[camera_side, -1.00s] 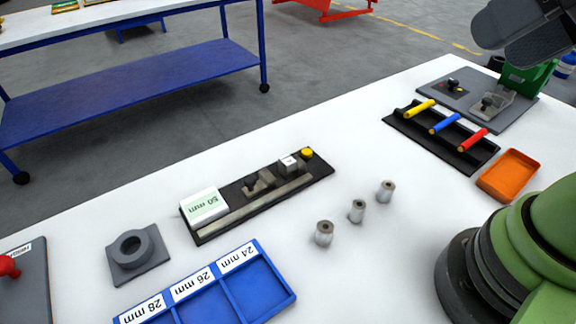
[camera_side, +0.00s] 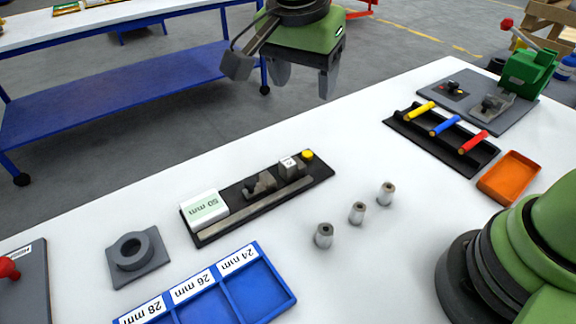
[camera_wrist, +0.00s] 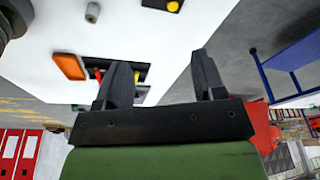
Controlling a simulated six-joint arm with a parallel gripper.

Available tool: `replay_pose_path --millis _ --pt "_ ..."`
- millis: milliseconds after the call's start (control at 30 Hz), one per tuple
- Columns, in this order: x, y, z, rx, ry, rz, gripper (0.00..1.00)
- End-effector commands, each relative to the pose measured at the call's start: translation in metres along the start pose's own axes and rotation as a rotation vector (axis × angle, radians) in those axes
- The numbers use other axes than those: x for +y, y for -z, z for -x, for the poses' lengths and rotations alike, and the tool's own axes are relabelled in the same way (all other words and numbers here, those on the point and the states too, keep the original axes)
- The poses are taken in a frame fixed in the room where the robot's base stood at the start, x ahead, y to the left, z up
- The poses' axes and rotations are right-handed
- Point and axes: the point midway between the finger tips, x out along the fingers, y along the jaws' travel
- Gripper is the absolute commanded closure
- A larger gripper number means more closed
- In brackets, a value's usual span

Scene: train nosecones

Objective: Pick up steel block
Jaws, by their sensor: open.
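A small grey metal block (camera_side: 289,167) with a white label on its face sits at the far right end of a black fixture board (camera_side: 212,232), beside a yellow button (camera_side: 307,155). It looks like the steel block. A dark clamp (camera_side: 261,184) and a long metal bar (camera_side: 260,206) are on the same board. My gripper (camera_side: 304,84) is high above the far edge of the table, well up and away from the block, with its fingers apart and empty. In the wrist view my gripper (camera_wrist: 162,78) also shows nothing between the fingers.
Several metal pieces stand near: three small cylinders (camera_side: 357,212) right of the board, a blue labelled tray (camera_side: 265,261) in front, and a grey ring holder (camera_side: 138,256) left. A rack with coloured handles (camera_side: 445,125) and an orange tray (camera_side: 509,177) are at right.

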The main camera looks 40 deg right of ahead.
Motion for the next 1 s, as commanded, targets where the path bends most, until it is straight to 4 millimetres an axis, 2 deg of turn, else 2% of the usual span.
replay_pose_path --millis 33,100,200,333,633,867,1000 --pt "-0.011 -0.012 -0.019 0.031 -0.032 -0.034 0.37" --pt "-0.021 -0.024 -0.039 0.075 -0.059 -0.094 0.37" --pt "-0.030 -0.038 -0.062 0.129 -0.079 -0.162 0.37" --pt "-0.035 -0.048 -0.079 0.170 -0.087 -0.217 0.37" --pt "-0.032 -0.044 -0.119 0.183 -0.092 -0.235 0.37" --pt "-0.032 -0.040 -0.139 0.181 -0.090 -0.236 0.37" --pt "-0.034 -0.035 -0.162 0.181 -0.091 -0.235 0.37"
